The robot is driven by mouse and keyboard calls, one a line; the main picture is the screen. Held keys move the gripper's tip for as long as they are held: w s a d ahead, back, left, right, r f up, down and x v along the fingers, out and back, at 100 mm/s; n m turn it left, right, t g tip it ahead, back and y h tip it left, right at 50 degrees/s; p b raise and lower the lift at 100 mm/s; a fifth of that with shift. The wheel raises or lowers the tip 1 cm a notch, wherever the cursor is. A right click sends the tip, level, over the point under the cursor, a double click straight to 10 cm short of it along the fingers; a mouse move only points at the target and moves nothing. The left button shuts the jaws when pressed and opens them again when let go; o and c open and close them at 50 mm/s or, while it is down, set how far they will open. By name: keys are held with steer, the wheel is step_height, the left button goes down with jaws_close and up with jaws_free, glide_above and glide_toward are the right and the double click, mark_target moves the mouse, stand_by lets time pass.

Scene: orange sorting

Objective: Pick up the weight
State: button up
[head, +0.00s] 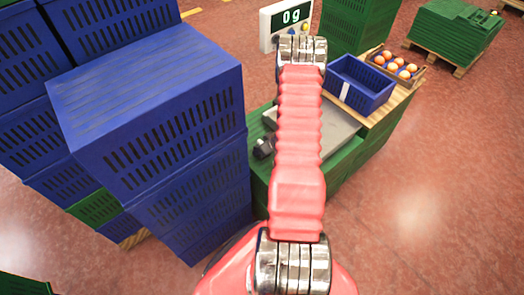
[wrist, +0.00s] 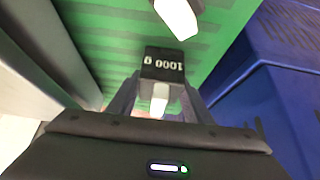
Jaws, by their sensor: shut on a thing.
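The weight (wrist: 163,66) is a dark block with white "1000 g" lettering, upside down in the wrist view. My gripper (wrist: 160,98) is shut on it, with dark fingers on either side. Green slatted crate surface shows behind the weight. In the head view a small dark shape (head: 264,147) shows at the left edge of the scale plate, beside my red arm; I cannot tell there which part is weight and which is gripper. My arm hides part of the plate.
The scale's grey plate (head: 342,131) lies on green crates, and its display (head: 291,16) reads 0 g. Stacked blue crates (head: 150,110) stand close on the left. A blue crate (head: 359,84) and a wooden box of oranges (head: 396,66) are at the back right. Floor at right is clear.

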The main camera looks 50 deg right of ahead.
jaws_close()
steer(key=shift+r, duration=0.15)
stand_by(0.5)
steer(key=shift+w+r, duration=0.1)
steer(key=shift+r, duration=0.65)
step_height(320, 180, up, 26)
steer(key=shift+r, duration=0.2)
stand_by(0.3)
stand_by(0.6)
